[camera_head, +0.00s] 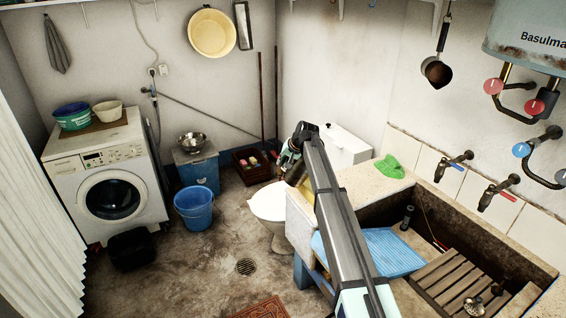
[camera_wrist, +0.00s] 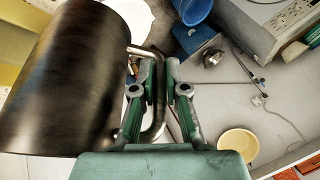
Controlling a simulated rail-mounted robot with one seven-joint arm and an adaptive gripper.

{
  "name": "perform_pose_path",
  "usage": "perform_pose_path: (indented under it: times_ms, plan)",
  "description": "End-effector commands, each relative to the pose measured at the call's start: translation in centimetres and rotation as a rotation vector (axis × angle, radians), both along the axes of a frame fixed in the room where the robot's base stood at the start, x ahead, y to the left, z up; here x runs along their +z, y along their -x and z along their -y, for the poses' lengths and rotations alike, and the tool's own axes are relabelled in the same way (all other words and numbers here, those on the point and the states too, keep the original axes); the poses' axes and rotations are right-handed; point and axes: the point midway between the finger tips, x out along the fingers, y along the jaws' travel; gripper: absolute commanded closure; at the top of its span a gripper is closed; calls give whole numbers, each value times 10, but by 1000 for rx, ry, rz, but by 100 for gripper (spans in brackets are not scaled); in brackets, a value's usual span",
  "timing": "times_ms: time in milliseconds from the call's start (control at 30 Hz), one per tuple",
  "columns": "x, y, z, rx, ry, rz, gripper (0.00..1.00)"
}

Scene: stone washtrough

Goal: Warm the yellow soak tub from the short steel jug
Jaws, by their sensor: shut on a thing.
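My gripper (camera_wrist: 160,68) is shut on the bar handle (camera_wrist: 157,110) of a dark steel jug (camera_wrist: 60,80), which fills the left of the wrist view. The jug's mouth and contents are hidden, and I cannot tell its tilt. In the head view my gripper (camera_head: 290,155) is at the far end of my arm, above the toilet side of the trough; the jug is mostly hidden there. A round yellow basin (camera_head: 212,33) hangs on the back wall, away from my gripper. It also shows in the wrist view (camera_wrist: 238,143). I cannot tell whether it is the soak tub.
The stone trough (camera_head: 410,181) at right holds a blue ribbed board (camera_head: 375,252) and a wooden slatted rack (camera_head: 455,278). Two taps (camera_head: 455,163) are above it. A white toilet (camera_head: 268,205), blue bucket (camera_head: 195,208) and washing machine (camera_head: 110,185) stand left. The middle floor is clear.

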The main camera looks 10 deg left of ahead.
Motion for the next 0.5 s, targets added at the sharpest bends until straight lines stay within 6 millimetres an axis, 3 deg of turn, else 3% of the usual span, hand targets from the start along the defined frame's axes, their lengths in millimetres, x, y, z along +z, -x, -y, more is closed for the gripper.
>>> perform_pose_path:
  times_ms: [500]
  plan:
    - [8, -1, 4, 0, -97, -5, 100]
